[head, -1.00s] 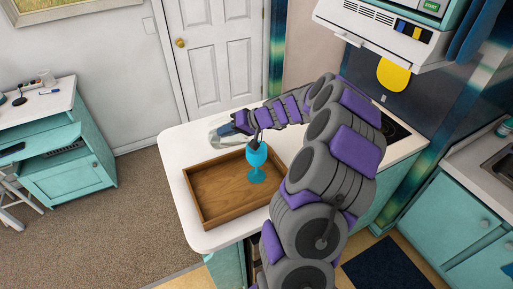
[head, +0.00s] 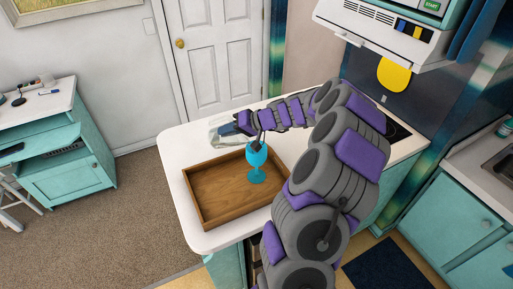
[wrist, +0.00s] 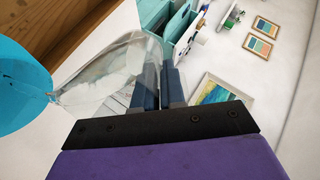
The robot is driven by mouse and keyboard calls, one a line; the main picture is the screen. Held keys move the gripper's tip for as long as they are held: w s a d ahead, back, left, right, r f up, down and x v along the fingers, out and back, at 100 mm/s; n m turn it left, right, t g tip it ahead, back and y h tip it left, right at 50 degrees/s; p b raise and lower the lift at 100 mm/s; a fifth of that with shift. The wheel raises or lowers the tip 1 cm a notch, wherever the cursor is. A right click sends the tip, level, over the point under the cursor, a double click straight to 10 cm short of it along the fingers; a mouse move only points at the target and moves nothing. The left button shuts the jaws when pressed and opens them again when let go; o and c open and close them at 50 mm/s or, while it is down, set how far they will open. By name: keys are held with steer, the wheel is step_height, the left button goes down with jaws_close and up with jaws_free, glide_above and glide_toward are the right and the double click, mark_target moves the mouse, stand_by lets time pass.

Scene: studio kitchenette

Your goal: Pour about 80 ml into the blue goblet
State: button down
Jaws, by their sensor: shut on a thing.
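A blue goblet (head: 256,163) stands upright in a wooden tray (head: 204,207) on the white counter. In the wrist view the goblet (wrist: 18,88) is at the left edge, partly cut off. My gripper (wrist: 161,78) is shut on a clear glass vessel (wrist: 98,72), which lies tilted with its narrow end beside the goblet's rim. The vessel (head: 222,134) also shows in the head view, left of my gripper (head: 234,127) and behind the goblet. I cannot make out liquid flowing or the level inside the goblet.
The tray around the goblet is otherwise empty. The white counter (head: 213,241) has bare margins around it. A dark cooktop (head: 397,132) lies behind my arm, below the hood. A teal cabinet (head: 73,175) stands apart at left.

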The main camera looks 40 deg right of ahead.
steer(key=shift+d+r, duration=0.1)
stand_by(0.5)
steer(key=r+g+h+p, duration=0.1)
steer(key=p, duration=0.2)
steer(key=shift+w+a+g, duration=0.3)
steer(key=shift+w+a, duration=0.1)
steer(key=p, duration=0.1)
steer(key=f+g+h+p, duration=0.1)
steer(key=f+p, duration=0.1)
steer(key=shift+w+a+g+h, duration=0.3)
steer(key=shift+a+h, duration=0.1)
steer(key=shift+w+a+f, duration=0.1)
steer(key=shift+w+f, duration=0.1)
steer(key=shift+f, duration=0.2)
steer(key=shift+g+h+p, duration=0.3)
steer(key=shift+p, duration=0.15)
steer(key=shift+f, duration=0.25)
steer(key=shift+w+p, duration=0.1)
steer(key=shift+p, duration=0.25)
